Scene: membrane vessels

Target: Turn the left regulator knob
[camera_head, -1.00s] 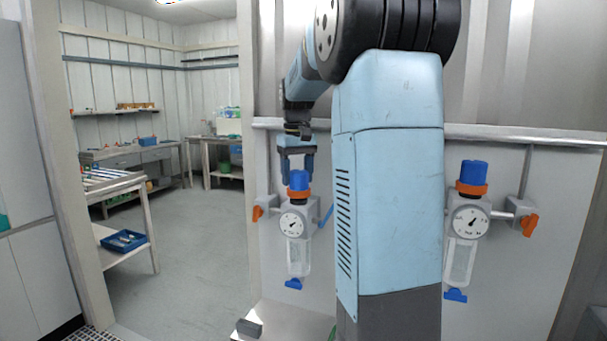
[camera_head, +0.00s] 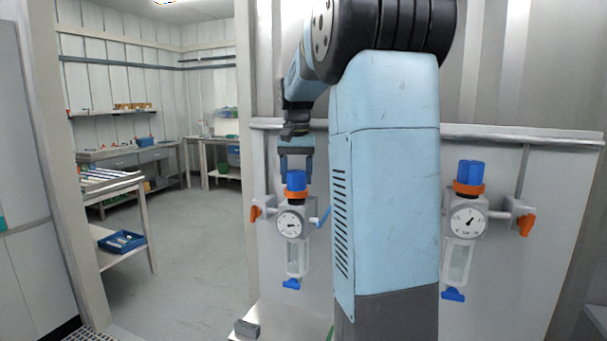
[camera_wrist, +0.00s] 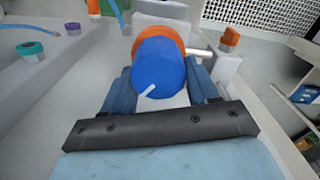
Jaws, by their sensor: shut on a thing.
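The left regulator's blue knob (camera_head: 296,181) stands on an orange ring above a round gauge (camera_head: 291,223) and a clear bowl with a blue bottom valve. My gripper (camera_head: 297,172) reaches down from above, its blue fingers at the two sides of the knob. In the wrist view the knob (camera_wrist: 158,72) sits between my fingers (camera_wrist: 162,84), which are shut on it. A white line on the knob's top points toward the lower left there. The orange ring (camera_wrist: 158,37) shows behind it. The far parts of the fingers are partly hidden.
A second regulator with its own blue knob (camera_head: 470,173) hangs on the wall at right, beyond my arm. A grey block (camera_head: 246,328) lies on the ledge below. A doorway at left opens to workbenches.

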